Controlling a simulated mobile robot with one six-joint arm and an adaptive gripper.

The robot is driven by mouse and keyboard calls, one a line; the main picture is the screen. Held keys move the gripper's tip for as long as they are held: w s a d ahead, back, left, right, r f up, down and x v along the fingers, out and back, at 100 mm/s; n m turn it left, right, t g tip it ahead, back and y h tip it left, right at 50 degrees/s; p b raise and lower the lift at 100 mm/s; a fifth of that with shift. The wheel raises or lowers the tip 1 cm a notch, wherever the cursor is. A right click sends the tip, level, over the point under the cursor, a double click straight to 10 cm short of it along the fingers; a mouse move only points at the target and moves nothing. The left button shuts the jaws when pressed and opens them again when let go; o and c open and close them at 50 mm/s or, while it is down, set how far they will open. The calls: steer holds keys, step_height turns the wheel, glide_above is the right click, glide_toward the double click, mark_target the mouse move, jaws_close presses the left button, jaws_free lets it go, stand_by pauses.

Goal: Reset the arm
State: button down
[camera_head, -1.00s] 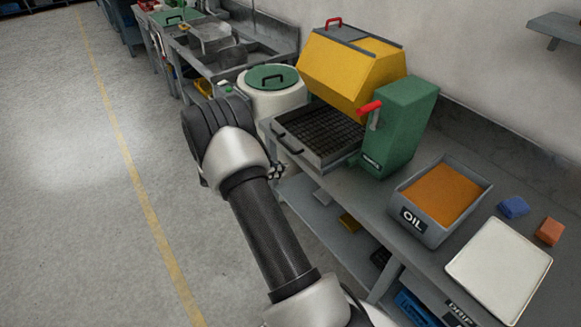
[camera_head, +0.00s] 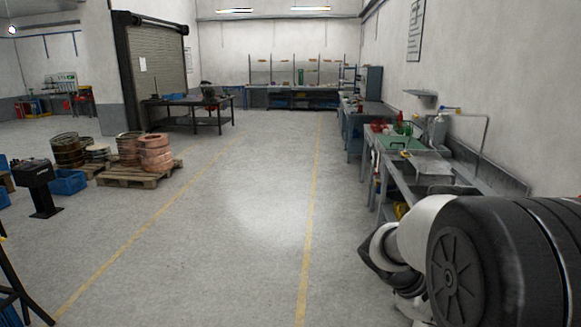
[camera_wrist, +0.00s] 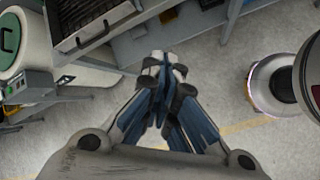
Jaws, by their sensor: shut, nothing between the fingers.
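My arm is folded up close to the head camera, at the lower right of the head view. My gripper (camera_wrist: 163,75) shows in the wrist view with its fingertips together and nothing between them. It hangs over bare grey floor, beside the front of the bench. In the head view the fingers are hidden behind my arm links.
In the wrist view a dark grated tray (camera_wrist: 88,18) and a white drum (camera_wrist: 22,40) are at upper left. In the head view, workbenches (camera_head: 430,168) line the right wall. Copper coils (camera_head: 156,153) stand on a pallet (camera_head: 130,178) at left. The middle floor is open.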

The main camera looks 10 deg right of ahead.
steer(key=s+a+r+m+t+y, duration=0.3)
steer(key=s+a, duration=0.5)
steer(key=a, duration=0.3)
steer(key=s+a+r+m+t+y, duration=0.3)
steer(key=s+a, duration=0.6)
steer(key=a, duration=0.3)
steer(key=shift+r+m+y, duration=0.7)
steer(key=shift+r+m, duration=0.05)
steer(key=shift+m, duration=0.05)
steer(key=shift+s, duration=0.1)
